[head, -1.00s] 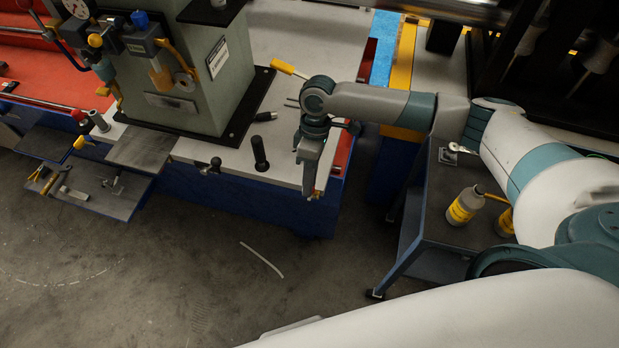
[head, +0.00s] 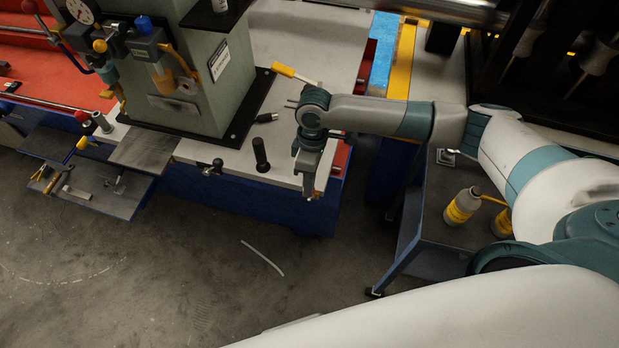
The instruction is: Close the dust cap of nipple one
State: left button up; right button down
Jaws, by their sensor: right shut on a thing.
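My right gripper (head: 309,192) points down at the front right corner of the machine bed (head: 282,165). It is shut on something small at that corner. A small brass-coloured piece (head: 317,195) shows beside the fingertips, next to the blue front side of the bed. It is too small to tell whether this is nipple one or its dust cap. The fingers hide most of what they hold. My left gripper is not in view.
A black upright knob (head: 260,153) and a smaller black-knobbed lever (head: 214,167) stand left of the gripper. A yellow-handled tool (head: 284,71) lies behind the wrist. A dark cart with yellow-labelled bottles (head: 462,206) stands at the right. The floor in front is mostly clear.

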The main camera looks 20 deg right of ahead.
jog(key=s+a+f+t+h+b, duration=0.1)
jog(key=s+f+t+h+b, duration=0.1)
jog(key=f+t+h, duration=0.3)
jog(key=s+a+f+t+h+b, duration=0.1)
jog(key=f+t+h, duration=0.4)
jog(key=t, duration=0.6)
jog(key=shift+s+a+t+h+b, duration=0.35)
jog(key=shift+s+h+b, duration=0.2)
jog(key=shift+b, duration=0.4)
jog(key=c, duration=1.9)
grip_release()
jog(key=shift+c, duration=0.2)
